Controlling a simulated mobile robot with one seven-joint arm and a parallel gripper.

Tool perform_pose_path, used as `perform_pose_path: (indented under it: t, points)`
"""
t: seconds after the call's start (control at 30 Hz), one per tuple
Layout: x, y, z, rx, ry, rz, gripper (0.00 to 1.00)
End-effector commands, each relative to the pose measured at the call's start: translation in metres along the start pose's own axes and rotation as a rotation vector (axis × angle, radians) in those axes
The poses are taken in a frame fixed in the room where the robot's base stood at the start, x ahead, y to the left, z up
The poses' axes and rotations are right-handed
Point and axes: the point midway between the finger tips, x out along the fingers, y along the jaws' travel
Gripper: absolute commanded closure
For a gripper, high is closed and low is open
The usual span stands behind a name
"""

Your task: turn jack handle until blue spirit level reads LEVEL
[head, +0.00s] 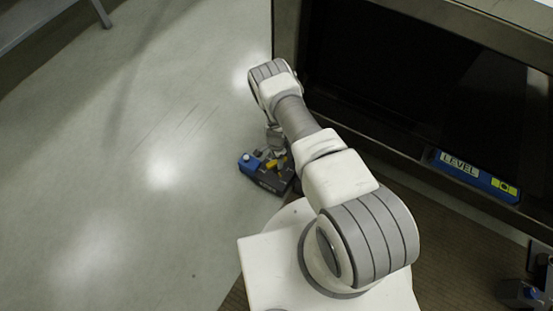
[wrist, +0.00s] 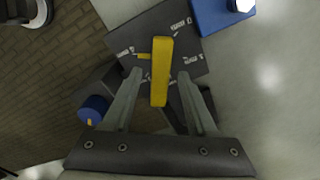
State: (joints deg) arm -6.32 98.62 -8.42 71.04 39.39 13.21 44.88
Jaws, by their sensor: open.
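The blue spirit level (head: 450,161) is fixed on the lower rail of a large dark-framed panel, marked LEVEL. Its yellow-green vial (head: 504,187) is too small to read the bubble. The jack (head: 270,178) stands on the floor left of the panel, dark with blue and yellow parts. In the wrist view, its yellow handle (wrist: 161,60) is a bar above a dark plate (wrist: 190,62) with small white labels. My gripper (wrist: 159,76) is open, with one finger on each side of the handle's near part and gaps visible. My arm partly hides the jack in the head view.
The panel frame (head: 288,40) rises close to the right of my arm. A second dark and blue unit (head: 525,290) stands at the lower right. A blue knob (wrist: 95,108) is left of my fingers. The pale floor (head: 120,190) at left is clear.

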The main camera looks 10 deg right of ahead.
Motion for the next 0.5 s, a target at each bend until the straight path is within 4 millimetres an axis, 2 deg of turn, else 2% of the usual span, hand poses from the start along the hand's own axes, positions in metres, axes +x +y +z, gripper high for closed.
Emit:
perform_pose_path:
  t: [0.17,0.27,0.5]
  points:
    - [-0.005,-0.001,0.0,-0.001,0.0,-0.001,0.43]
    - [-0.019,-0.001,0.0,0.0,0.0,-0.002,0.43]
    - [-0.076,-0.001,0.0,0.001,0.0,-0.002,0.43]
